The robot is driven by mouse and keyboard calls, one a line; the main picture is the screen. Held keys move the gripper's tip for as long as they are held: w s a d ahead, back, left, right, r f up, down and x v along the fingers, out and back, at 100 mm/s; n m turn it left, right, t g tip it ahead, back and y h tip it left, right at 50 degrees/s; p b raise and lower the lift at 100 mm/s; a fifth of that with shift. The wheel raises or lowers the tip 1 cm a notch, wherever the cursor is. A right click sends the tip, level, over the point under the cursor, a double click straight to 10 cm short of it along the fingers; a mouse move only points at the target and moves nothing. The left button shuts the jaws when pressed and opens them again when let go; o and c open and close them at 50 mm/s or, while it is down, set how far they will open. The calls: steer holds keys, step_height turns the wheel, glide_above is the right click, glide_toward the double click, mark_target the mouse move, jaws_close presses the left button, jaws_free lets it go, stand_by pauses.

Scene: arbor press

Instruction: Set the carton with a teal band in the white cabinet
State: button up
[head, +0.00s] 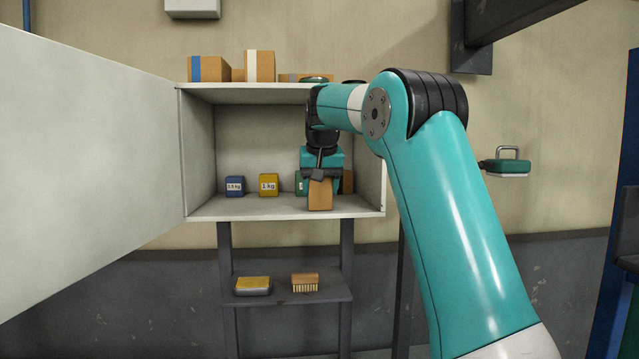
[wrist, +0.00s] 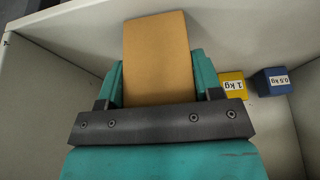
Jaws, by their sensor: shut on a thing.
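The white cabinet (head: 198,150) stands with its door (head: 85,130) swung open to the left. My gripper (head: 320,177) reaches into the cabinet's right half and points down. It is shut on a plain brown carton (head: 320,196), held near the front of the cabinet floor. I cannot tell whether the carton touches the floor. In the wrist view the carton (wrist: 157,60) is between the teal fingers of my gripper (wrist: 156,85). No teal band shows on its visible faces.
A blue 0.5 kg block (head: 235,186), a yellow 1 kg block (head: 269,185) and a partly hidden green block (head: 300,183) stand inside. A brown item (head: 347,181) is behind my gripper at the right. Cartons sit on top, including one with a blue band (head: 209,69).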

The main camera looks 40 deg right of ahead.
steer(key=o, duration=0.6)
steer(key=shift+f, duration=0.2)
steer(key=o, duration=0.5)
steer(key=shift+c, duration=0.2)
